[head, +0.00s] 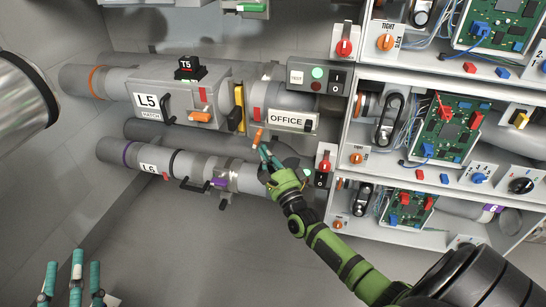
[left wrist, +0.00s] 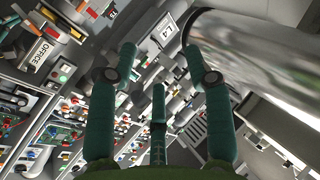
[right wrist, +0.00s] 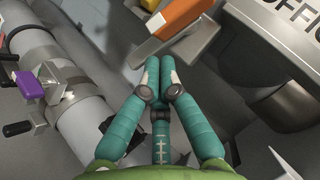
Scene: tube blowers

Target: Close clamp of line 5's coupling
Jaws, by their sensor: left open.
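Line 5 is the grey pipe with the L5 hatch housing (head: 160,100) in the head view. Its coupling shows a yellow part (head: 239,108) between the hatch housing and the OFFICE pipe section (head: 290,118). A clamp lever with an orange grip (head: 258,138) hangs below the coupling; the orange grip (right wrist: 182,18) also shows at the top of the right wrist view. My right gripper (head: 264,150) is just below the lever, fingertips together with nothing visible between them; contact is unclear. My left gripper (head: 72,272) is open and empty at lower left.
The L6 pipe (head: 130,155), with a purple-handled clamp (head: 219,183), runs below line 5. A switch panel (head: 318,78) sits above the OFFICE section. Shelves of circuit boards (head: 455,130) fill the right side. The floor at lower middle is clear.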

